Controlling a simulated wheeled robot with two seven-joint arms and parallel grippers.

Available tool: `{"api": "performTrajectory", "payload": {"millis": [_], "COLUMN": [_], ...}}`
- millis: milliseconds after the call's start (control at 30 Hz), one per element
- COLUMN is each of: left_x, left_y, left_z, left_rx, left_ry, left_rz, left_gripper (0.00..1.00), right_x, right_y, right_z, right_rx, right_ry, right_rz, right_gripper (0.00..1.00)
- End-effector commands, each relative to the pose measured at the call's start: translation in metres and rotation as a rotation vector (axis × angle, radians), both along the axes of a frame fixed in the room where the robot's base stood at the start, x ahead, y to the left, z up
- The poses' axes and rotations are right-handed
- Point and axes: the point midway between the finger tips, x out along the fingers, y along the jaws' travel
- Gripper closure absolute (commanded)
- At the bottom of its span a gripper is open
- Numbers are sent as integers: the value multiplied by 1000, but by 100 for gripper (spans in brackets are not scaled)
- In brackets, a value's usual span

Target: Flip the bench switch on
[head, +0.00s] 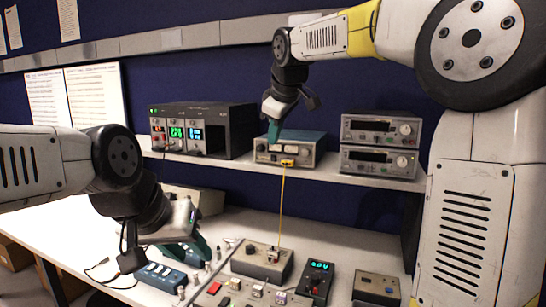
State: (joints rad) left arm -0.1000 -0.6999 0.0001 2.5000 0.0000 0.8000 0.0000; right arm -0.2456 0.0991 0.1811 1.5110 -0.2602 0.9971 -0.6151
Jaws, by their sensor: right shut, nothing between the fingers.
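Several switch-like controls show, and I cannot tell which is the bench switch. A grey box (262,262) with a small knob or lever on top stands on the bench. A blue strip (162,277) with several pale rockers lies at the left front.
A yellow lead (281,205) runs from the meter down to the grey box. A black power supply (205,128) and two stacked instruments (380,145) stand on the shelf (340,174). A panel of coloured buttons (235,296), a handheld meter (317,280) and a small box (376,288) crowd the front.

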Motion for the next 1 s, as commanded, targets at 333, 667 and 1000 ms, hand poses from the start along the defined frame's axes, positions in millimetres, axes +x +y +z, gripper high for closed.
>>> {"api": "performTrajectory", "payload": {"millis": [333,667,1000], "left_x": [0,0,0], "left_y": [0,0,0], "left_z": [0,0,0], "left_rx": [0,0,0], "left_ry": [0,0,0], "left_rz": [0,0,0], "left_gripper": [64,64,64], "right_x": [3,19,59], "right_y": [2,7,19], "right_z": [1,-25,-84], "right_rx": [-6,-7,-6], "right_ry": [-3,1,1], "right_rz": [9,9,9], "right_gripper": [100,100,100]}}
